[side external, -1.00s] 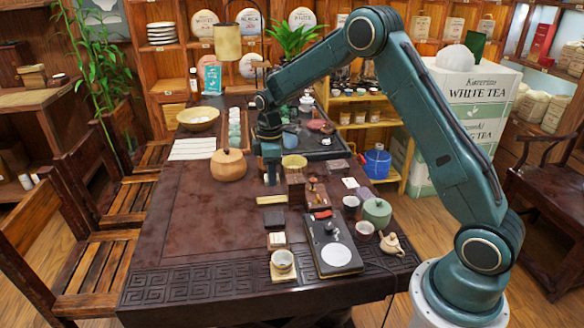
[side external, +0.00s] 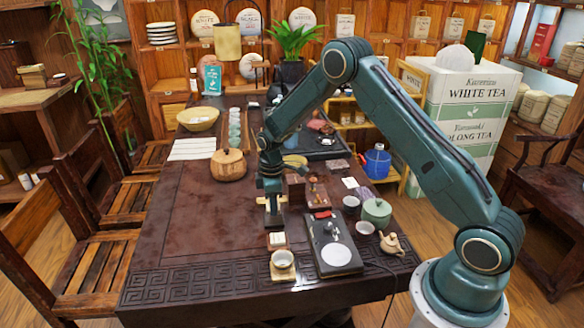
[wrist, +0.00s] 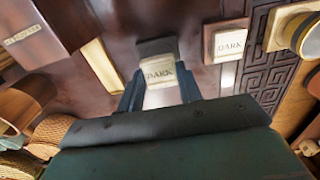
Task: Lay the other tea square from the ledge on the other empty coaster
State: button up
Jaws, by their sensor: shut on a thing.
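My gripper (wrist: 159,92) is shut on a pale tea square (wrist: 158,74) marked DARK, with one finger on each side. The square is over a dark coaster (wrist: 156,46), whose far part shows beyond it in the wrist view. I cannot tell whether the square touches the coaster. Another DARK tea square (wrist: 229,42) lies to the right on its own coaster; it also shows in the side view (side external: 277,239). In the side view my gripper (side external: 272,216) points straight down, low over the table, and mostly hides the held square.
A small cup (side external: 282,259) on a wooden coaster stands in front of the other square. A black scale (side external: 334,246) with a round white plate lies to the right. A brown wooden box (wrist: 45,28) is at the wrist view's upper left.

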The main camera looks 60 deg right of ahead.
jog(key=shift+f, duration=1.35)
jog(key=shift+f, duration=0.1)
jog(key=o, duration=1)
jog(key=shift+c, duration=0.2)
notch_tip(320, 180, up, 11)
jog(key=shift+r, duration=0.65)
